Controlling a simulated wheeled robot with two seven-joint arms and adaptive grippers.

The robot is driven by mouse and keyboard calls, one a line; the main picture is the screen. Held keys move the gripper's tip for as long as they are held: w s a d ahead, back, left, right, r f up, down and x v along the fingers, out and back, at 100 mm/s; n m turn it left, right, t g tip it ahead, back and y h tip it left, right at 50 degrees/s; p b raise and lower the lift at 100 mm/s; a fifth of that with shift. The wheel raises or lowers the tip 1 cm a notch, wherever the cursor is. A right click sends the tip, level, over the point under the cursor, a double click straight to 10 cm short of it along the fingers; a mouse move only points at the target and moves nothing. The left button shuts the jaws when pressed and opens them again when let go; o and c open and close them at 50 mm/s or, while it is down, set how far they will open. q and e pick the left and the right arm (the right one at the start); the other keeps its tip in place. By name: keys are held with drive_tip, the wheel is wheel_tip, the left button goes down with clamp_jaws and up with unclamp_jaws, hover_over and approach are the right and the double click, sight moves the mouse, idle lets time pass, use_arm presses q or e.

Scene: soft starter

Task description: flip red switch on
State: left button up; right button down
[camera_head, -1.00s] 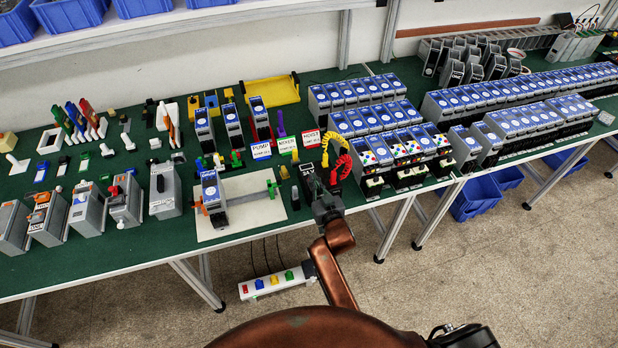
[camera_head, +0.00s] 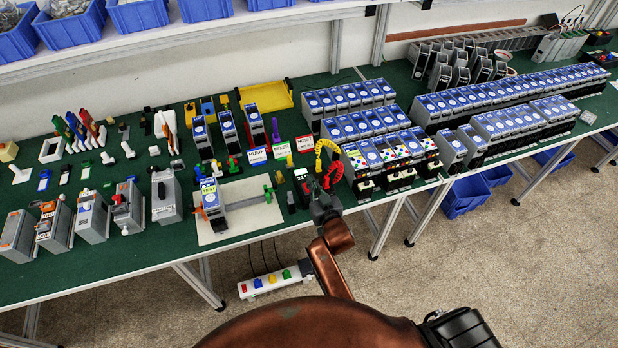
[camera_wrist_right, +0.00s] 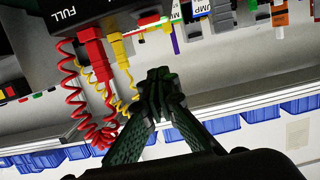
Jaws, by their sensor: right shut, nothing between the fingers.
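In the wrist view the shut fingertips (camera_wrist_right: 160,80) are near red and yellow plugs on a black box marked FULL (camera_wrist_right: 100,14). The strip is not seen there. My left gripper is not in view.
Coiled red and yellow cables (camera_head: 332,172) rise by my right gripper. Several grey units crowd the green table (camera_head: 110,262).

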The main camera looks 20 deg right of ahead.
drive_tip(key=s+r, duration=0.2)
drive_tip(key=s, duration=0.3)
drive_tip(key=shift+s+a+r, duration=0.15)
drive_tip(key=shift+s+r, duration=0.15)
